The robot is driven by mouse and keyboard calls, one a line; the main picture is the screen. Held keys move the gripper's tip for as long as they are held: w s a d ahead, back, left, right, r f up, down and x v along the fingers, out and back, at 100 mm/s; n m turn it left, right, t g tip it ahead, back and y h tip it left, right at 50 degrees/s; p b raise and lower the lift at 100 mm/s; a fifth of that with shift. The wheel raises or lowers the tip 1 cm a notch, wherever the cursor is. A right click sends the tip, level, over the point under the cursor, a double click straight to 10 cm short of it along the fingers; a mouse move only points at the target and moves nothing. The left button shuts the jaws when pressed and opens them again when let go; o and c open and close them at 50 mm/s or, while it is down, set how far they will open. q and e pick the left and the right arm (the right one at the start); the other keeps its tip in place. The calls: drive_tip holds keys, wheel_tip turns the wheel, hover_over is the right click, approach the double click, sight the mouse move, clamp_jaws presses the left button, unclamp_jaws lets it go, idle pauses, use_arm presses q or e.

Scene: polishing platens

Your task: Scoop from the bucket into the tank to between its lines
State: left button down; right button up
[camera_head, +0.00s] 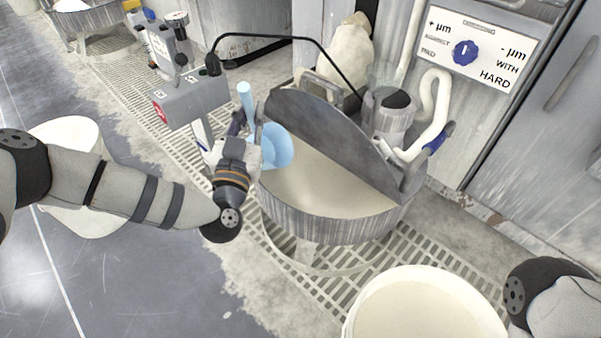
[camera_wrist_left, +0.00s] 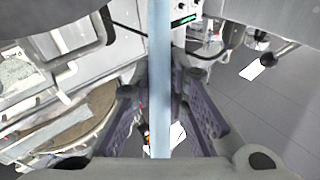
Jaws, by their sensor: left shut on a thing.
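My left gripper (camera_head: 245,142) is shut on the handle of a light blue scoop (camera_head: 278,147). The scoop's bowl hangs at the left rim of the round metal platen; I cannot tell whether it touches or holds anything. In the left wrist view the blue handle (camera_wrist_left: 160,75) stands between the fingers. A white bucket (camera_head: 349,322) with cream contents stands at the bottom, cut off by the frame. A clear cylindrical vessel with a dark inside, perhaps the tank (camera_head: 392,112), stands behind the platen; its lines cannot be made out. My right gripper is out of view.
The platen (camera_head: 330,228) has a cream surface and an upright grey plate (camera_head: 335,135) across it. A grey control box (camera_head: 190,100) and black bent rod stand close to my left gripper. Another white bucket (camera_head: 75,130) is partly behind my left arm. White hoses are at right.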

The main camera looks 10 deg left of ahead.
use_arm(q)
drive_tip(key=w+a+f+n+g+y, duration=0.1)
drive_tip(key=w+a+f+n+g, duration=0.1)
drive_tip(key=a+n, duration=0.75)
drive_tip(key=shift+n, duration=0.45)
drive_tip(key=a+r+p, duration=0.2)
drive_tip(key=r, duration=0.2)
drive_tip(key=a+r+p, duration=0.5)
drive_tip(key=a+r, duration=0.1)
drive_tip(key=r, duration=0.1)
drive_tip(key=shift+w+a+r+p, duration=0.1)
drive_tip(key=shift+w+r+p, duration=0.2)
drive_tip(key=shift+r+p, duration=0.1)
drive_tip(key=shift+a+r+n+g, duration=0.3)
drive_tip(key=shift+a+g, duration=0.1)
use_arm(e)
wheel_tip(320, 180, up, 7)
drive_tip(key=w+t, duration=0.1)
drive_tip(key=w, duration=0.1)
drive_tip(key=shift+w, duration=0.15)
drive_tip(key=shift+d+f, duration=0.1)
